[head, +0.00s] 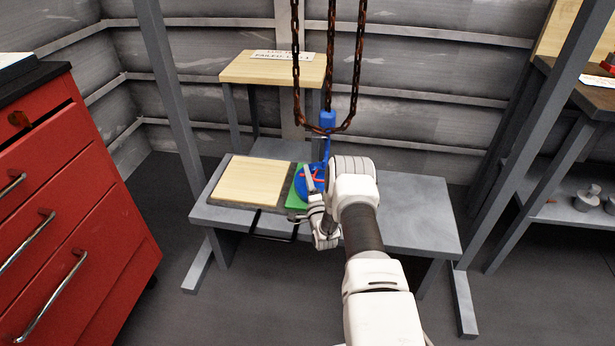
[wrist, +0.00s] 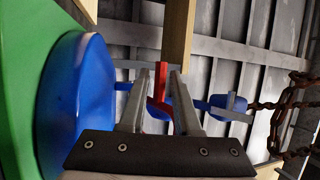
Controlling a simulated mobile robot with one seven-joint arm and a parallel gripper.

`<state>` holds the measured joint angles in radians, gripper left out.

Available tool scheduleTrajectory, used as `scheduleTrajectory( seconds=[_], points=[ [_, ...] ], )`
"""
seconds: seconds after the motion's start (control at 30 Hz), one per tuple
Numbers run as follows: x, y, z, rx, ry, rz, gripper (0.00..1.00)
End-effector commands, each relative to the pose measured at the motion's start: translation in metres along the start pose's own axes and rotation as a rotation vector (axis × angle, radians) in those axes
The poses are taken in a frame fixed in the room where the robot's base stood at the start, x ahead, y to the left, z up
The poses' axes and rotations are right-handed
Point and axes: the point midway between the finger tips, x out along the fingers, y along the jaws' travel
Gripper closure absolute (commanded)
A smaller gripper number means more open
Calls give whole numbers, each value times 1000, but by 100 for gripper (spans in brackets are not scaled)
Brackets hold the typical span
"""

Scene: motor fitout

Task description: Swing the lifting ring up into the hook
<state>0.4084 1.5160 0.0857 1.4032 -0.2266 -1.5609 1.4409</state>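A blue round motor (head: 305,187) sits on a green plate (head: 294,200) on the grey bench. In the wrist view the motor (wrist: 82,95) fills the left side. The red lifting ring (head: 319,178) is on top of the motor, partly hidden by my gripper (head: 316,199). In the wrist view part of the red ring (wrist: 161,85) shows between the fingertips of my gripper (wrist: 166,72); I cannot tell whether they touch it. The blue hook block (head: 327,119) hangs from the chains, with a thin blue hook (head: 326,148) below it, close above the motor.
A wooden board (head: 250,181) lies on the grey bench (head: 415,215) left of the motor; the bench's right part is clear. Rusty chains (head: 358,60) hang in front of a wooden-topped stand (head: 245,68). Grey frame posts flank the bench. A red cabinet (head: 75,200) stands left.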

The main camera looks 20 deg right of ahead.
Motion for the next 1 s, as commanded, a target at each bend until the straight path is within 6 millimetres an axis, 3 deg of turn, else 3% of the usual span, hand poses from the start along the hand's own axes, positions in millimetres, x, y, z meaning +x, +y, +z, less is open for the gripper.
scheduleTrajectory(
  seconds=[0.03, 0.17, 1.0],
  points=[
    [0, 0, 0, 0, 0, 0, 80],
    [0, 0, 0, 0, 0, 0, 100],
    [-1, 0, -1, 0, 1, 0, 100]
  ],
)
